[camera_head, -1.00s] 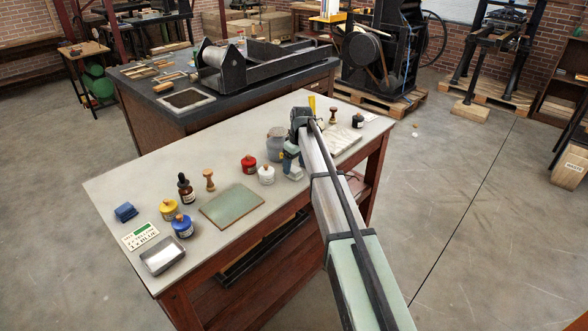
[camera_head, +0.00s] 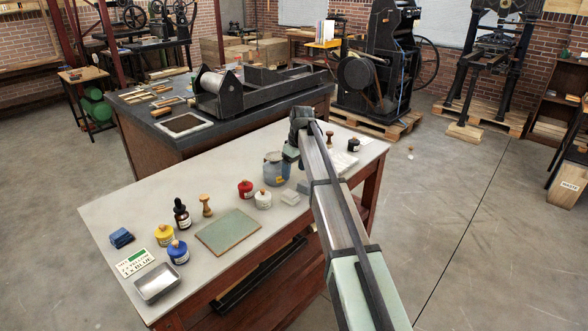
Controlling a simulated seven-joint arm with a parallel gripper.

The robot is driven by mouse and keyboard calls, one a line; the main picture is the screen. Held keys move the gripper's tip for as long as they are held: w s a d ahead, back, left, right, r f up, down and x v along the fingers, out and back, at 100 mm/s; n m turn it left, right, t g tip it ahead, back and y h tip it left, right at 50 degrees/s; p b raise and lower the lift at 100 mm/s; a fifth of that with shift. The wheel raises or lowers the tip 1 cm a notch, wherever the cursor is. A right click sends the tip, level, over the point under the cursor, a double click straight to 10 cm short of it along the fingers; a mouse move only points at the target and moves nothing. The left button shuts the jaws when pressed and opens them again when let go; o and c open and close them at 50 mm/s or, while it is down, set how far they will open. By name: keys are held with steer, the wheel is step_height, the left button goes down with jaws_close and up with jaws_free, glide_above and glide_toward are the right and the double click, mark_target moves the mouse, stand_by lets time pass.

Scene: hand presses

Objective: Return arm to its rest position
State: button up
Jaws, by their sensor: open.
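My arm reaches from the bottom right up over the light-topped worktable (camera_head: 115,205). Its bent wrist is at the far end, and my gripper (camera_head: 291,154) hangs below it, small and partly hidden by the arm. It is open and appears empty, above the table just right of a blue-grey jar (camera_head: 276,170). A small pale block (camera_head: 290,197) lies on the table below it.
A red-labelled jar (camera_head: 245,189), white jar (camera_head: 263,199), green plate (camera_head: 227,232), dropper bottle (camera_head: 182,215), yellow jar (camera_head: 165,236), blue jar (camera_head: 178,252), and metal tray (camera_head: 157,283) stand left. Behind is a dark bench (camera_head: 150,134) with a press.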

steer(key=s+d+f+m+g, duration=0.1)
steer(key=s+d+f+m, duration=0.15)
steer(key=s+f, duration=0.75)
steer(key=s+d+f+m+g, duration=0.15)
steer(key=s+d+f, duration=0.4)
steer(key=f, duration=0.85)
steer(key=s+d+f+m, duration=0.2)
steer(key=s+f+m, duration=0.1)
steer(key=s+f, duration=0.8)
steer(key=s+d+f+g, duration=0.1)
steer(key=s+f, duration=0.4)
steer(key=s, duration=0.7)
steer(key=s+d+f+m+g, duration=0.1)
steer(key=s+f, duration=0.5)
steer(key=s, duration=0.7)
steer(key=s+d+f+m+g+h, duration=0.1)
steer(key=s+f+g, duration=0.2)
steer(key=s, duration=0.9)
step_height(320, 180, down, 3)
steer(key=shift+s+f, duration=0.15)
steer(key=shift+s, duration=0.25)
